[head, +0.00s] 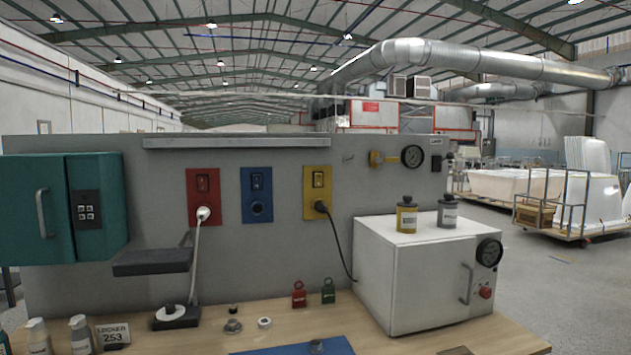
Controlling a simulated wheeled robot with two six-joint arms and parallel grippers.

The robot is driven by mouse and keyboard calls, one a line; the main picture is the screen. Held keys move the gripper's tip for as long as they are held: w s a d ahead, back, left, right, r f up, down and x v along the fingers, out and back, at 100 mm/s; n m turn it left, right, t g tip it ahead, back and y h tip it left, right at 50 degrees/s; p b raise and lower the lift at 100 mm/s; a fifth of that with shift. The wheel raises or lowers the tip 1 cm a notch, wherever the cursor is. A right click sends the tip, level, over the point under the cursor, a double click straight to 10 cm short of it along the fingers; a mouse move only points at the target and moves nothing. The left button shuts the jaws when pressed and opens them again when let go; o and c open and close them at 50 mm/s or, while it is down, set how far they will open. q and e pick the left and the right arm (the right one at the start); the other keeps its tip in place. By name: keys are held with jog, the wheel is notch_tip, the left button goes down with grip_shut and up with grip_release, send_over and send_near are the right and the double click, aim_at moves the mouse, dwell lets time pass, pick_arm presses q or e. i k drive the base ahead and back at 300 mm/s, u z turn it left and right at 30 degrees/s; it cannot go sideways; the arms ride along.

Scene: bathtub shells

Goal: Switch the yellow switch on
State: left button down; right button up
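The yellow switch (318,179) is a small rocker at the top of a yellow plate on the grey upright panel. Its rocker position is too small to tell. A black plug sits in the socket (320,206) below it, and its black cable runs down towards the white box-shaped oven (400,280). Neither of my grippers can be made out in the head view.
A red plate (203,215) with a white plug and a blue plate (257,215) are left of the yellow one. A teal locker (30,215) is at far left. Bottles (407,215) stand on the oven. Small parts and padlocks (298,296) lie on the wooden bench.

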aim_at(318, 176)
jog(key=u, duration=0.3)
jog(key=i, duration=0.85)
jog(key=z, duration=0.4)
